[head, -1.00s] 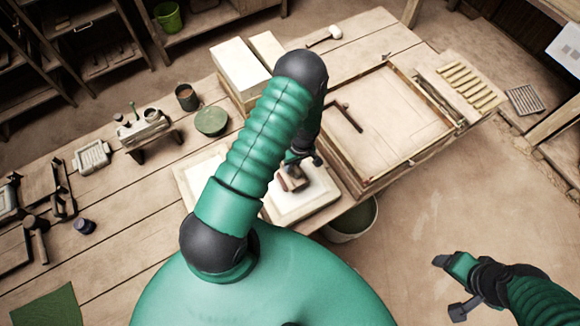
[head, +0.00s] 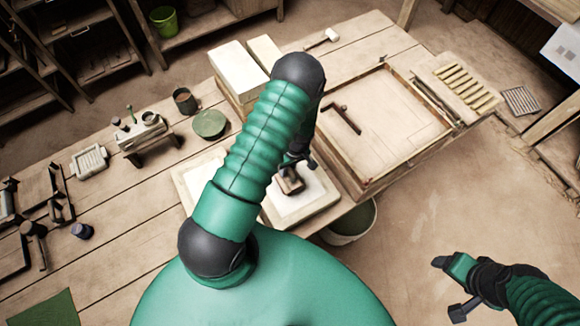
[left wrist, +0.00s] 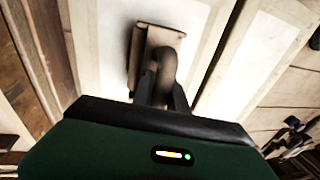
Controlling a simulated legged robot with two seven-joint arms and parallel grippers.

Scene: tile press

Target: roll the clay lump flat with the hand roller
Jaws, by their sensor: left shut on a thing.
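The hand roller (head: 290,186), a brown wooden piece, is low over or on the right-hand white slab (head: 312,197). In the left wrist view the roller (left wrist: 141,58) shows with a rounded handle (left wrist: 167,62) between my fingers, over the pale slab (left wrist: 105,45). My left gripper (head: 297,160) is shut on the handle; my arm partly hides it in the head view. I cannot make out the clay lump; it may be hidden under the roller. My right gripper (head: 447,286) is open and empty, off to the right above the floor.
A shallow wooden tray (head: 405,125) lies right of the slab, with a dark angled tool (head: 342,116) at its left. White blocks (head: 238,70) stand behind. A green disc (head: 209,124) and a mug (head: 185,100) sit left. A bucket (head: 350,222) stands below the table edge.

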